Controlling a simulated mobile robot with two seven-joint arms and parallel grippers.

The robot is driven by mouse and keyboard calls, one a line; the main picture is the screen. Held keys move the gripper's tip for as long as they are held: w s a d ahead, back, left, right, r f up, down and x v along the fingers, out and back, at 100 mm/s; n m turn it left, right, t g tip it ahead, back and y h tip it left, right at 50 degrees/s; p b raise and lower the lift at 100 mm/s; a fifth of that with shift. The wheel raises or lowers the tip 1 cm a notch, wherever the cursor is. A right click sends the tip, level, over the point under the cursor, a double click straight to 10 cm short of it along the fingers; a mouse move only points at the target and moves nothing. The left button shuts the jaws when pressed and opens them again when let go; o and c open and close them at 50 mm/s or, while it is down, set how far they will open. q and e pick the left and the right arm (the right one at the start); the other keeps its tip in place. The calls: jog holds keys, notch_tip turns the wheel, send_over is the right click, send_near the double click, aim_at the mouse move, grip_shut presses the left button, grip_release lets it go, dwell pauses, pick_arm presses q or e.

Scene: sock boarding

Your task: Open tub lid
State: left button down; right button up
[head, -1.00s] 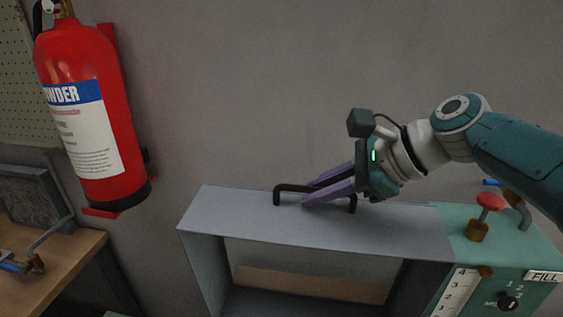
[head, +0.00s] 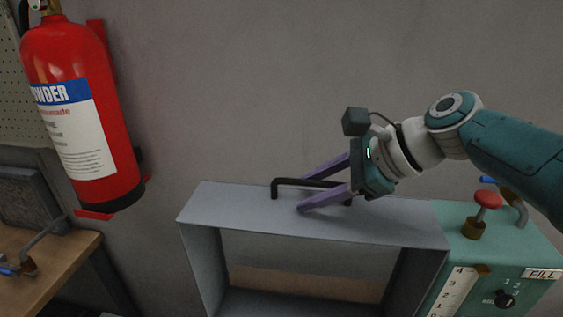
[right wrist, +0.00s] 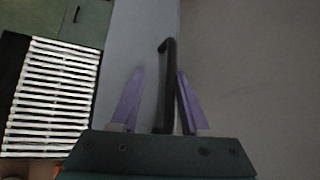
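The tub lid shows in the head view as a grey box-shaped part (head: 240,212) with a black bar handle (head: 290,181) on its upper face. My left gripper is not in view.
A teal control box (head: 510,262) with a red knob (head: 488,199) and dial stands at the right. A red fire extinguisher (head: 85,140) hangs on the wall at left, above a wooden bench (head: 45,275). The right wrist view shows a white slatted panel (right wrist: 52,95).

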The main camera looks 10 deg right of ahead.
jog(key=shift+d+r, duration=0.1)
jog(key=shift+r, duration=0.05)
jog(key=p+v, duration=0.2)
jog(key=v, duration=0.6)
jog(key=shift+s+d+r, duration=0.15)
jog(key=shift+s+d, duration=0.05)
jog(key=shift+s+d+r, duration=0.25)
jog(key=shift+r, duration=0.1)
